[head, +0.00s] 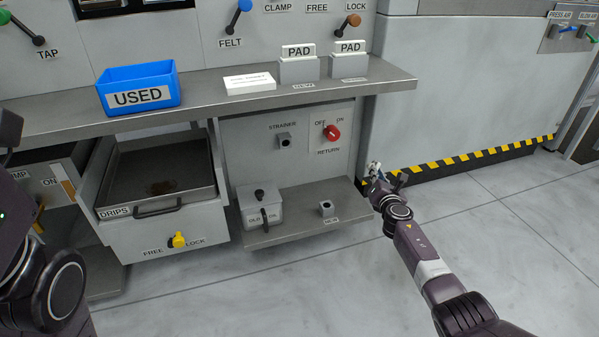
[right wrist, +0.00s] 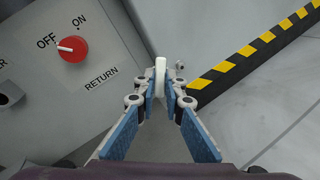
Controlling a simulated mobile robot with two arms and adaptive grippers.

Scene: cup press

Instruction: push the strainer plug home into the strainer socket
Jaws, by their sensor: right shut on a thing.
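The strainer socket (head: 285,141) is a small grey block with a dark hole on the panel under the STRAINER label. Part of it shows at the left edge of the right wrist view (right wrist: 9,94). My right gripper (head: 376,176) is to the right of the panel, apart from the socket. In the right wrist view, the gripper (right wrist: 160,92) is shut on a small pale piece (right wrist: 160,70), seen edge-on between the fingertips. It may be the strainer plug; its far side is hidden. My left gripper is out of view; only parts of that arm show.
A red OFF/ON return knob (head: 332,132) sits right of the socket. Below, a shelf (head: 290,233) holds an old oil pot (head: 262,207) and a grey holder (head: 327,208) labelled NEW. The open DRIPS drawer (head: 150,240) juts out at left. The worktop (head: 215,93) overhangs the panel.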

